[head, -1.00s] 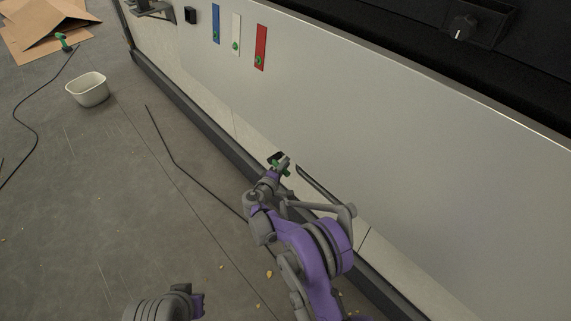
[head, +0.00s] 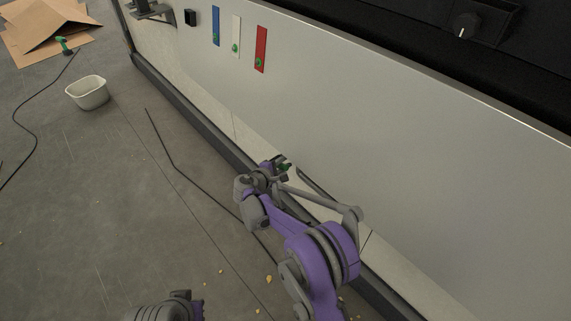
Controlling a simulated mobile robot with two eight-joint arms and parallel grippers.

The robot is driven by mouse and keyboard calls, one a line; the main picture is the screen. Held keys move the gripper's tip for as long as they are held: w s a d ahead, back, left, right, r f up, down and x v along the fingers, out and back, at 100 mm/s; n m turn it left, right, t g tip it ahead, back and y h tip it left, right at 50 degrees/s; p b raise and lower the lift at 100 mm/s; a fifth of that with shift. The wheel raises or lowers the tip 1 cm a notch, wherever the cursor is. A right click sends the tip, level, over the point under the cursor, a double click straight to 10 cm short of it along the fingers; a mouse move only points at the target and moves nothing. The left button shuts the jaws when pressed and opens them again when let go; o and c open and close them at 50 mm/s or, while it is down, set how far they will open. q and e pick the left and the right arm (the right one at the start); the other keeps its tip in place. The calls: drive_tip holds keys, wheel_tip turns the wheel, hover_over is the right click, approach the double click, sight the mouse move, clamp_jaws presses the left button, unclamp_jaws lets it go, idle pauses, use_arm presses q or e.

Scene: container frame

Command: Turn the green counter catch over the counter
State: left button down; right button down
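My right gripper (head: 282,167) is at the end of the purple arm, low in front of the pale counter panel (head: 400,150). A small green part (head: 286,168) shows at its fingertips. I cannot tell if that part is a catch or belongs to the gripper, or if the fingers are open or shut. Small round green pieces sit at the lower ends of a blue strip (head: 215,22), a white strip (head: 236,30) and a red strip (head: 261,43) on the panel, well up and left of the gripper. My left gripper is not seen; only part of that arm shows at the bottom.
A white tub (head: 87,93) stands on the floor at left. Flattened cardboard (head: 40,32) lies at the upper left with a green tool (head: 62,44). Dark cables cross the floor. A black knob (head: 466,26) is at the upper right. Yellow scraps lie low on the floor.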

drive_tip(key=c, duration=0.7)
unclamp_jaws()
